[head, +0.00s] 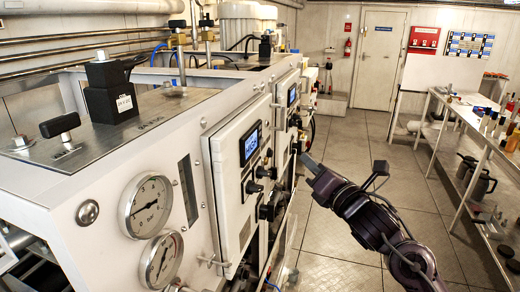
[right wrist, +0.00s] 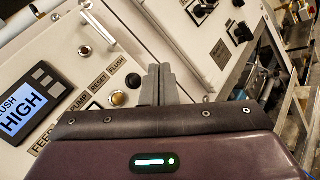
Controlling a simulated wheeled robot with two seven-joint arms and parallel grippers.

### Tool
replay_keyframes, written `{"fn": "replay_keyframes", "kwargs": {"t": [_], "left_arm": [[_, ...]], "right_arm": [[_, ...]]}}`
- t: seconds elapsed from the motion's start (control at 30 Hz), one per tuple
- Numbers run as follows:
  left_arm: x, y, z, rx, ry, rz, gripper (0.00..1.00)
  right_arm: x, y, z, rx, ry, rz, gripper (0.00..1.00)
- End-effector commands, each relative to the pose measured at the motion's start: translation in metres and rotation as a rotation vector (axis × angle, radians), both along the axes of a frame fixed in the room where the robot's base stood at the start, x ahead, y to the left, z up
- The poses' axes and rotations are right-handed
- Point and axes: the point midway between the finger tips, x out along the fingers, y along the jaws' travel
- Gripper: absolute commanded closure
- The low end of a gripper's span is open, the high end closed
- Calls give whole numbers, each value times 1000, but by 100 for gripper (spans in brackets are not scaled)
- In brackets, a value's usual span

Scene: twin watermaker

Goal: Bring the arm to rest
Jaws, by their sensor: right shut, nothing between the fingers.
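My right arm comes in from the lower right in the head view, bent at about the middle of the picture. Its gripper (head: 308,162) is at the arm's far end, beside the front of the white watermaker cabinet (head: 226,190). In the right wrist view the two grey fingers (right wrist: 158,84) are pressed together with nothing between them. They point at a control panel (right wrist: 60,60) with a lit display (right wrist: 22,112) reading "HIGH". I cannot tell whether the fingertips touch the panel. My left gripper is not in view.
Two gauges (head: 146,205) sit on the near cabinet's front. Black knobs (head: 265,172) stick out from its panel close to my gripper. A workbench (head: 465,120) with tools and jugs stands along the right.

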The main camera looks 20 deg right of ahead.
Motion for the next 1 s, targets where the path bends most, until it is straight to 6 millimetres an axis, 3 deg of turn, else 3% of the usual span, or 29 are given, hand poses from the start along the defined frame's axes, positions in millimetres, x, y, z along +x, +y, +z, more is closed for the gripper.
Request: {"fn": "replay_keyframes", "kwargs": {"t": [0.17,0.27,0.33,0.5,0.67,0.87,1.0], "left_arm": [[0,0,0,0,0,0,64],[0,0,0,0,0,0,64],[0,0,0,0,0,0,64],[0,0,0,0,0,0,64],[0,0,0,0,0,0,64],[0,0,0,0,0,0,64],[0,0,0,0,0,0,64]], "right_arm": [[3,-3,-7,21,14,-3,100],[13,-13,-34,100,69,-17,100],[23,-24,-69,199,136,-35,100],[39,-50,-184,507,331,-115,100],[31,-63,-297,780,496,-219,100],[-11,-61,-434,1091,672,-390,100],[-57,-51,-521,1284,774,-535,100]]}}
